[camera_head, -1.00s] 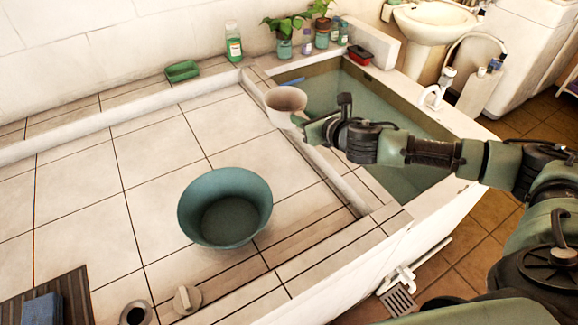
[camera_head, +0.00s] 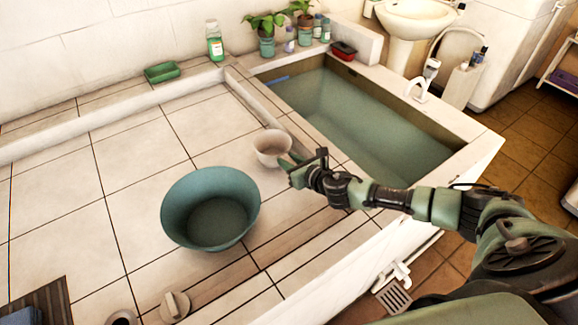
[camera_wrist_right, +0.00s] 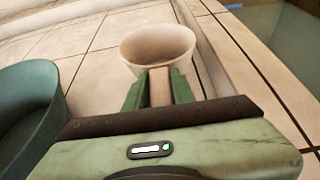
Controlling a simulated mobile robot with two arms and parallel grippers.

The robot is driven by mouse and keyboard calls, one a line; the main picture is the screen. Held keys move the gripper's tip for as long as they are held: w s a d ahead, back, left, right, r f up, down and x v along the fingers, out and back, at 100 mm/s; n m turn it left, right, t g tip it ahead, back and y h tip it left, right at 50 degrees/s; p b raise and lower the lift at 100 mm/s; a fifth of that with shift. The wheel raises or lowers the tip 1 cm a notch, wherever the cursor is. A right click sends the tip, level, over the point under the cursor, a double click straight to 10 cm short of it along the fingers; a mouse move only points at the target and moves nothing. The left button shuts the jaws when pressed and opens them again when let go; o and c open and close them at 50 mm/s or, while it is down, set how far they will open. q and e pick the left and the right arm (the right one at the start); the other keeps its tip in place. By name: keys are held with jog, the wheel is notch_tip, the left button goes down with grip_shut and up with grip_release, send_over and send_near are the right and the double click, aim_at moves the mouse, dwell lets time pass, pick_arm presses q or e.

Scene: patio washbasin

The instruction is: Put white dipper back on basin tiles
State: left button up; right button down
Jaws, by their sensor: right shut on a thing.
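The white dipper (camera_head: 271,147) is a small off-white cup with a handle, upright over the tiled basin top (camera_head: 130,165). My right gripper (camera_head: 288,164) is shut on its handle, which shows between the fingers in the right wrist view (camera_wrist_right: 160,88). The dipper's cup (camera_wrist_right: 158,46) is in front of the fingers there. I cannot tell whether its bottom touches the tiles. My left gripper is not in view.
A teal bowl (camera_head: 211,208) stands on the tiles left of the dipper. A raised ledge separates the tiles from the water-filled tank (camera_head: 365,115) at the right. A green soap dish (camera_head: 162,72), a green bottle (camera_head: 215,42) and potted plants (camera_head: 267,40) line the back.

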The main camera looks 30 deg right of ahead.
jog(key=shift+f, duration=0.7)
jog(key=shift+f, duration=0.15)
jog(key=c, duration=1.2)
grip_release()
jog(key=shift+o, duration=0.2)
jog(key=shift+r, duration=0.2)
jog(key=v, duration=1.2)
